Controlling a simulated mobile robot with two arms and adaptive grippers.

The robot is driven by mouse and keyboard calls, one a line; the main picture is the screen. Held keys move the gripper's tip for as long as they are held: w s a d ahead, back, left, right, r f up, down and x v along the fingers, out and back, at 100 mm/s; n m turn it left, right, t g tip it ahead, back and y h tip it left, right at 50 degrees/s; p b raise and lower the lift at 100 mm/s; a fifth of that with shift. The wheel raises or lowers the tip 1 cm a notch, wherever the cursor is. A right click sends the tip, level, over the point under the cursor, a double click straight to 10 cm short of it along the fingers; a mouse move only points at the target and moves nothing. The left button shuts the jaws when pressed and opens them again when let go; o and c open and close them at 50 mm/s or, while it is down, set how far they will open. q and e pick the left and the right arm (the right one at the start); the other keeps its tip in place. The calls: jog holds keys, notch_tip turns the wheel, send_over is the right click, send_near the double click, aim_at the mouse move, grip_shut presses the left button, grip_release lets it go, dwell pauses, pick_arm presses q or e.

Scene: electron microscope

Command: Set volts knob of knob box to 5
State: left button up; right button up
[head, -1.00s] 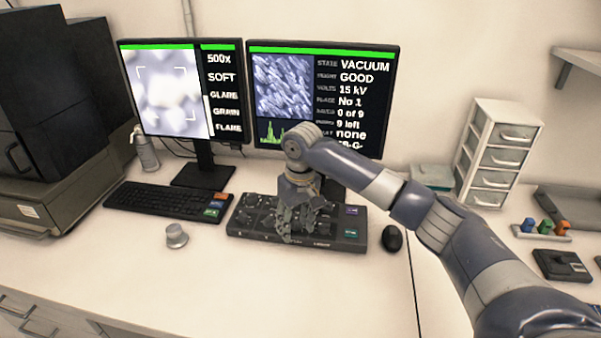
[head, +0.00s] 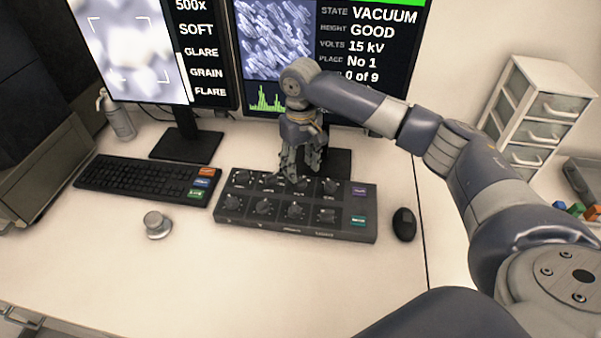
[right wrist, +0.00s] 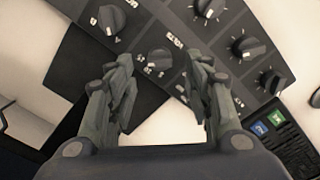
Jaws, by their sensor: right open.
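The dark knob box (head: 285,222) lies on the desk in front of the monitors, with two rows of black knobs. My right gripper (head: 302,172) is above the back row of the box, fingers pointing down, and hides part of that row. In the right wrist view my right gripper (right wrist: 162,72) is open and empty, with a knob (right wrist: 158,60) showing between and just beyond its fingertips. The right monitor (head: 370,48) shows VOLTS 15 kV. My left gripper is not in view.
A keyboard (head: 135,178) lies left of the box and a mouse (head: 404,224) to its right. A small round metal piece (head: 157,225) stands on the desk at front left. The left monitor (head: 125,45) stands behind the keyboard. The front desk surface is clear.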

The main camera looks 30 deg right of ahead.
aim_at(300, 178)
notch_tip(300, 178, down, 4)
jog(key=shift+f, duration=0.15)
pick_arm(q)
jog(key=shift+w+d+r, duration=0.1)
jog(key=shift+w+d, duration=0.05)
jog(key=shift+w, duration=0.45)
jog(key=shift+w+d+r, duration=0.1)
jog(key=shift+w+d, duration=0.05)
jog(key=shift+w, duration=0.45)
pick_arm(e)
jog(key=shift+w, duration=0.1)
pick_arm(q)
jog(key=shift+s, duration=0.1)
pick_arm(e)
jog(key=shift+c, duration=0.8)
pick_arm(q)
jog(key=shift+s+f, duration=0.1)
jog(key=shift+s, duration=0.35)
pick_arm(e)
jog(key=c, duration=0.9)
